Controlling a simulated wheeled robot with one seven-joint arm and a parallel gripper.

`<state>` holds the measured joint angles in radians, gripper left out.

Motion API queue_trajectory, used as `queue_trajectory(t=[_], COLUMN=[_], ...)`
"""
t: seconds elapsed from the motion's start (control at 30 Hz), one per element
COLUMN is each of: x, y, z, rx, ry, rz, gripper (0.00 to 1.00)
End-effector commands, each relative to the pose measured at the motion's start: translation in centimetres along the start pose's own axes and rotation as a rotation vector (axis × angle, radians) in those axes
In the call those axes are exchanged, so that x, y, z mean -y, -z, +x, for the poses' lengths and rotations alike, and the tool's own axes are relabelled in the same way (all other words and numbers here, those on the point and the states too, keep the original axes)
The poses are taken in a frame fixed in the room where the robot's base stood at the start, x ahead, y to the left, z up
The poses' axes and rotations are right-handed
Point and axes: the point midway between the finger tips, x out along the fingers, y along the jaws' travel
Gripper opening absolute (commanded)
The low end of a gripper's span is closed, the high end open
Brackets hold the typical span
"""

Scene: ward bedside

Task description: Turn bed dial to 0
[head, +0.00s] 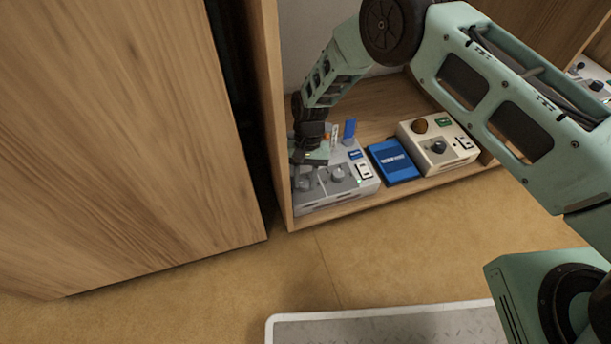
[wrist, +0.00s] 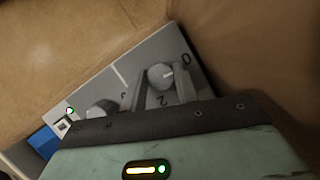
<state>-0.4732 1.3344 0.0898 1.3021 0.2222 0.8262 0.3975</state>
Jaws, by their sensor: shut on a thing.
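A grey control box (head: 340,190) with round grey knobs stands at the left end of a wooden shelf. A pale mark on the dial appears to point right, roughly toward the 0; exact alignment is unclear.
A second grey knob (wrist: 102,108) and a green light (wrist: 69,110) are on the same panel. The shelf's wooden side wall (head: 268,110) is close to my gripper.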

Motion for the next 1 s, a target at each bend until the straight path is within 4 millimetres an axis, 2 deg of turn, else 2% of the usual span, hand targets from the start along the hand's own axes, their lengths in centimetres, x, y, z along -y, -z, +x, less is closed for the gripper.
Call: queue_trajectory(t=[0.3,0.9,0.93,1.0], x=[0.07,0.06,0.06,0.07], y=[0.09,0.10,0.10,0.09], z=[-0.02,-0.01,-0.01,-0.01], rx=[0.004,0.006,0.006,0.006], ry=[-0.054,-0.068,-0.068,-0.068], rz=[-0.131,-0.164,-0.164,-0.163], gripper=[0.07,0.07,0.38,0.52])
